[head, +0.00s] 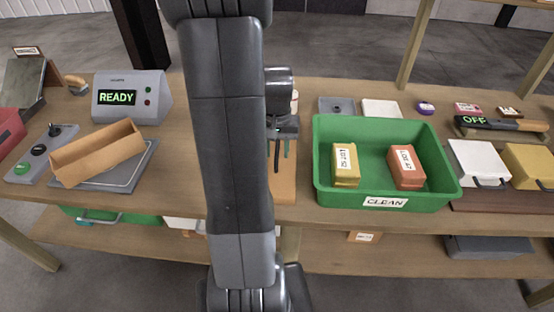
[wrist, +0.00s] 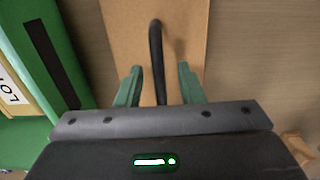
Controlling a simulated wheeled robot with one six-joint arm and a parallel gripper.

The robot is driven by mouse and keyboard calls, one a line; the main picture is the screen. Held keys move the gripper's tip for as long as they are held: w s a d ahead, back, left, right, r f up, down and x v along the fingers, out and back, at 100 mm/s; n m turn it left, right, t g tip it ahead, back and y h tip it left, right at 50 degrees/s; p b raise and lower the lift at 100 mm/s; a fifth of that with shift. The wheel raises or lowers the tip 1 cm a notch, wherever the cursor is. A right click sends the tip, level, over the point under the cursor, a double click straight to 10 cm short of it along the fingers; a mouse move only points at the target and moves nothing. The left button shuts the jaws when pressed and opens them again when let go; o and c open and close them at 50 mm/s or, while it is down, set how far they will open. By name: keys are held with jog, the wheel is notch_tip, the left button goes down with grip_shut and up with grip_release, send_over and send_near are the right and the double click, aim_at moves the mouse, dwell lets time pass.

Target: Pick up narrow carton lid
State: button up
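The narrow carton lid (head: 284,188) is a flat tan strip lying on the table left of the green bin, partly hidden behind my arm. In the wrist view the lid (wrist: 188,28) has a black curved handle (wrist: 156,45) standing up from it. My gripper (wrist: 159,70) is over the lid, its green fingers apart, one on each side of the handle with gaps visible. In the head view my gripper (head: 279,153) points down at the lid. A tan open narrow carton (head: 98,150) sits tilted on a grey plate at the left.
The green bin (head: 330,197) labelled CLEAN holds a yellow box (head: 346,172) and an orange-brown box (head: 405,176), close right of the lid. A READY display unit (head: 132,96) stands at the back left. White and yellow handled lids (head: 478,163) lie at the right.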

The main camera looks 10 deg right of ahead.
aim_at(277, 149)
jog(key=shift+f, duration=0.45)
jog(key=shift+c, duration=0.2)
grip_shut()
jog(key=shift+r, duration=0.15)
notch_tip(277, 149, up, 10)
jog(key=shift+f, duration=0.1)
